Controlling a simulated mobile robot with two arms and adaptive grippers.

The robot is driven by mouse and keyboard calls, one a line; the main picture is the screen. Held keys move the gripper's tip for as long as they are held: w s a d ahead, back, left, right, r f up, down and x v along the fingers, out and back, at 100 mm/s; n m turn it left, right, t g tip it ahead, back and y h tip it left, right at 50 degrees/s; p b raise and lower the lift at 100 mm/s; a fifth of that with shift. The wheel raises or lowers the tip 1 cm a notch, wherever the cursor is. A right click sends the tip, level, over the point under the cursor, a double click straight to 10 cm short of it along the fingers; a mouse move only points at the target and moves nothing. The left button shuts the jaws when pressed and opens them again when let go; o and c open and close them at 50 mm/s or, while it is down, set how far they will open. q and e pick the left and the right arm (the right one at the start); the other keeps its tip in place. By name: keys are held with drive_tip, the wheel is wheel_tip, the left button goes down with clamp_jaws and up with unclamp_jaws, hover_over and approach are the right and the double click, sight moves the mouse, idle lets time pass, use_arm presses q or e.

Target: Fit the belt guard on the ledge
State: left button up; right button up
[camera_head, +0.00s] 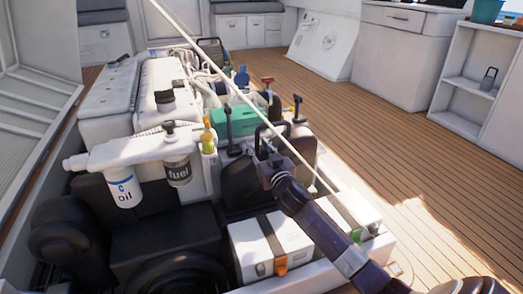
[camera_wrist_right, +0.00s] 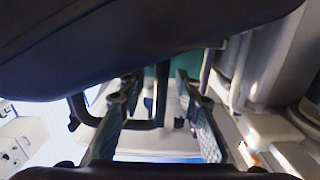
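My right gripper (camera_head: 272,140) is above the right side of the engine hatch, close to the dark canisters (camera_head: 241,182). In the right wrist view its two fingers (camera_wrist_right: 158,85) stand apart, and a dark bent bar (camera_wrist_right: 140,124) shows beyond and between them. I cannot tell whether the bar touches a finger. No part can be picked out surely as the belt guard. A black frame (camera_head: 210,45) stands at the far end of the white engine (camera_head: 165,85). The ledge cannot be told for certain. My left gripper is not in view.
An oil filter (camera_head: 123,187) and a fuel filter (camera_head: 177,168) hang at the near left. White batteries with straps (camera_head: 262,248) sit in front. A green box (camera_head: 232,121) lies mid-hatch. A pale rod (camera_head: 225,80) crosses above. The wooden deck (camera_head: 375,130) at right is clear.

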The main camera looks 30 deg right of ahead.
drive_tip(key=v, duration=1.1)
drive_tip(key=shift+s+r, duration=0.2)
drive_tip(key=shift+s, duration=0.2)
